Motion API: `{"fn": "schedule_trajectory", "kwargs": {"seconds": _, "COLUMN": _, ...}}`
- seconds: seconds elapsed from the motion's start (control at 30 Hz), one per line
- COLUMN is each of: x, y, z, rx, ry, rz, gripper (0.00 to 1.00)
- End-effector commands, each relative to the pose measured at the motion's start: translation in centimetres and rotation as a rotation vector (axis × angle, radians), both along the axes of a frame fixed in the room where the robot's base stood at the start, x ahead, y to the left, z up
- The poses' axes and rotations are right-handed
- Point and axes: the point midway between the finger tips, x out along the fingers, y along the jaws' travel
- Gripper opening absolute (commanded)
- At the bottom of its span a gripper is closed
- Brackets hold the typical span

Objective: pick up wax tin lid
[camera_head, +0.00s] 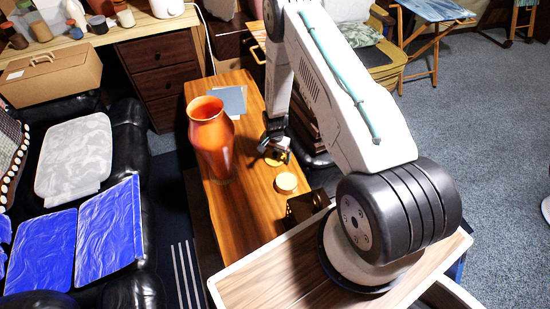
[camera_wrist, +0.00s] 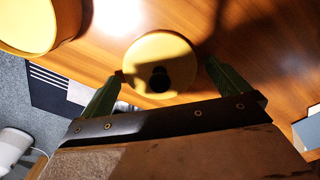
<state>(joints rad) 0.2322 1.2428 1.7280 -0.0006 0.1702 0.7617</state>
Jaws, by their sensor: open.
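The wax tin lid (camera_wrist: 160,50) is a round yellow disc with a dark knob-like spot, lying on the wooden table. It also shows in the head view (camera_head: 274,161), partly hidden under my gripper (camera_head: 276,151). In the wrist view, the green fingers of my gripper (camera_wrist: 163,67) are open and spread, one on each side of the lid; whether they touch it I cannot tell. A taller round yellow piece, likely the wax tin (camera_head: 287,182), stands close by. It shows at the upper left of the wrist view (camera_wrist: 35,25).
An orange vase (camera_head: 212,140) stands on the table (camera_head: 236,200) left of my gripper. A grey-blue flat item (camera_head: 230,98) lies behind it. A dark brown box-like thing (camera_head: 306,205) is near the tin. A black sofa (camera_head: 128,130) is at the left.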

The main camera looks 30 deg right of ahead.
Motion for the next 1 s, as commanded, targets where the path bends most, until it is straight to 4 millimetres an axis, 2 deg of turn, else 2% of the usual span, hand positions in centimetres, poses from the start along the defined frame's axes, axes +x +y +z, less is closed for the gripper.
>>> {"fn": "schedule_trajectory", "kwargs": {"seconds": 0.03, "x": 0.0, "y": 0.0, "z": 0.0, "rx": 0.0, "ry": 0.0, "rz": 0.0, "gripper": 0.94}}
{"fn": "schedule_trajectory", "kwargs": {"seconds": 0.13, "x": 0.0, "y": 0.0, "z": 0.0, "rx": 0.0, "ry": 0.0, "rz": 0.0, "gripper": 0.67}}
{"fn": "schedule_trajectory", "kwargs": {"seconds": 0.17, "x": 0.0, "y": 0.0, "z": 0.0, "rx": 0.0, "ry": 0.0, "rz": 0.0, "gripper": 0.61}}
{"fn": "schedule_trajectory", "kwargs": {"seconds": 0.5, "x": 0.0, "y": 0.0, "z": 0.1, "rx": 0.0, "ry": 0.0, "rz": 0.0, "gripper": 0.61}}
{"fn": "schedule_trajectory", "kwargs": {"seconds": 0.67, "x": 0.0, "y": 0.0, "z": 1.0, "rx": 0.0, "ry": 0.0, "rz": 0.0, "gripper": 0.61}}
{"fn": "schedule_trajectory", "kwargs": {"seconds": 0.77, "x": 0.1, "y": 0.0, "z": 2.4, "rx": -0.001, "ry": -0.003, "rz": 0.0, "gripper": 0.61}}
{"fn": "schedule_trajectory", "kwargs": {"seconds": 1.0, "x": 0.1, "y": 0.0, "z": 7.2, "rx": -0.001, "ry": -0.003, "rz": 0.0, "gripper": 0.61}}
